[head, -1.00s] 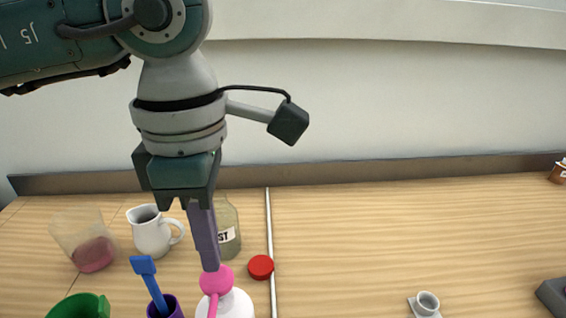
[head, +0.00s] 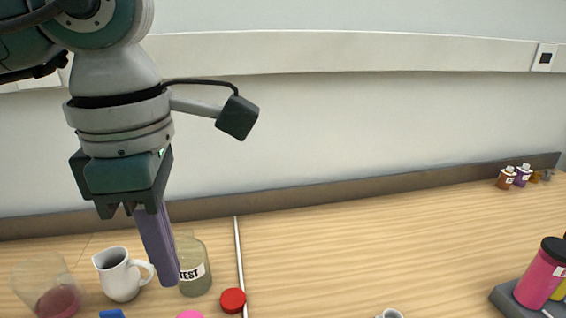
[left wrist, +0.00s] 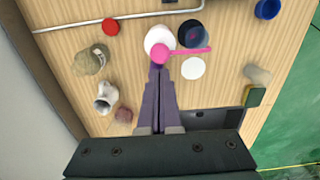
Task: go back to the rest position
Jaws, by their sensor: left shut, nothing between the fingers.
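My left gripper (head: 168,283) hangs pointing down over the left part of the table, with its fingers together and nothing between them. In the head view its fingertips are in front of the TEST bottle (head: 196,270). In the left wrist view the shut fingers (left wrist: 158,70) point toward a pink-topped white bottle (left wrist: 160,40) with a pink arm reaching sideways. Whether the fingertips touch it cannot be told. My right gripper is not in view.
A white jug (head: 119,277) and a glass with pink content (head: 52,295) stand at left. A red cap (head: 232,300) lies beside a thin rod (head: 240,262). A dark tray (head: 508,303) with a pink bottle (head: 538,280) is at right. Small bottles (head: 507,178) stand at the far right.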

